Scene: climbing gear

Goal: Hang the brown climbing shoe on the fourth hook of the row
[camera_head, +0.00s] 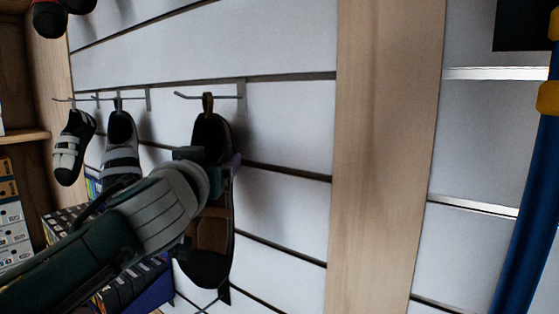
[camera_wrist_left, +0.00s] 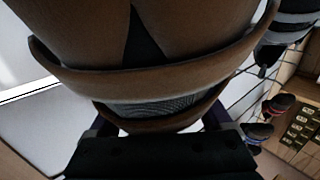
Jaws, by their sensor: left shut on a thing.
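The brown climbing shoe (camera_head: 208,232) hangs toe down in front of the white slatted wall, its heel loop (camera_head: 208,102) up at the rod of the rightmost hook (camera_head: 228,96) in the row. The loop overlaps the rod; I cannot tell for sure whether the rod passes through it. My left gripper (camera_head: 208,162) is shut on the shoe near its heel, and the arm hides part of the shoe. The brown shoe (camera_wrist_left: 150,85) fills the left wrist view, above the gripper (camera_wrist_left: 160,128). My right gripper is not in view.
Two grey and black shoes (camera_head: 72,148) (camera_head: 120,145) hang on hooks to the left. Shoe boxes (camera_head: 12,225) stand on wooden shelves at far left. A wooden post (camera_head: 385,150) and a blue upright (camera_head: 535,190) stand right; the wall between shoe and post is clear.

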